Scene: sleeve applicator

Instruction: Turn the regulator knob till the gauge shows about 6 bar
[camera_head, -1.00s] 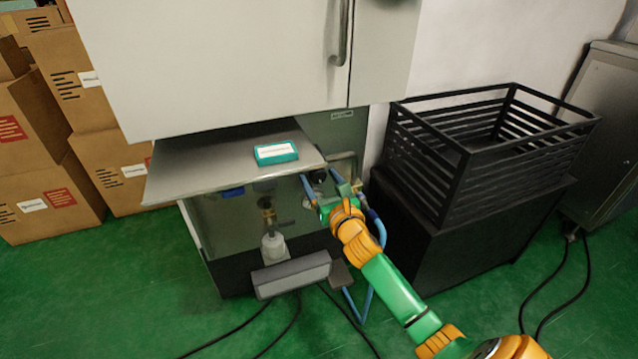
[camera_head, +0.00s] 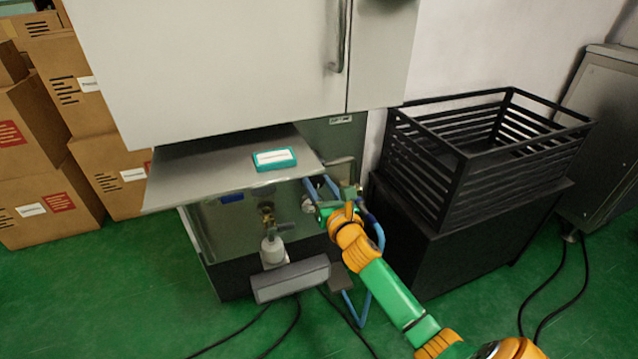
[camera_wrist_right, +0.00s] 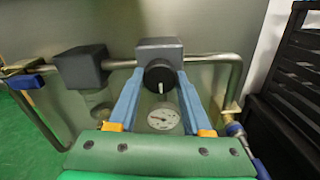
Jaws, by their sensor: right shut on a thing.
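The regulator knob (camera_wrist_right: 159,75) is black with a pale mark and sits under a grey block in the right wrist view. My right gripper (camera_wrist_right: 160,82) has its two blue fingers on either side of the knob and is shut on it. The round white gauge (camera_wrist_right: 163,119) shows below the knob, between the fingers. Its dial is too small for me to read a firm value. In the head view my right gripper (camera_head: 322,191) is under the right end of the machine's shelf, where the knob and gauge cannot be made out. My left gripper is not in view.
A metal shelf (camera_head: 200,170) with a teal box (camera_head: 274,159) juts out above the fittings. A metal pipe (camera_wrist_right: 225,59) runs beside the knob. A black slatted crate (camera_head: 470,165) stands on a dark cabinet to the right. Cardboard boxes (camera_head: 90,95) are stacked left. Cables lie on the green floor.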

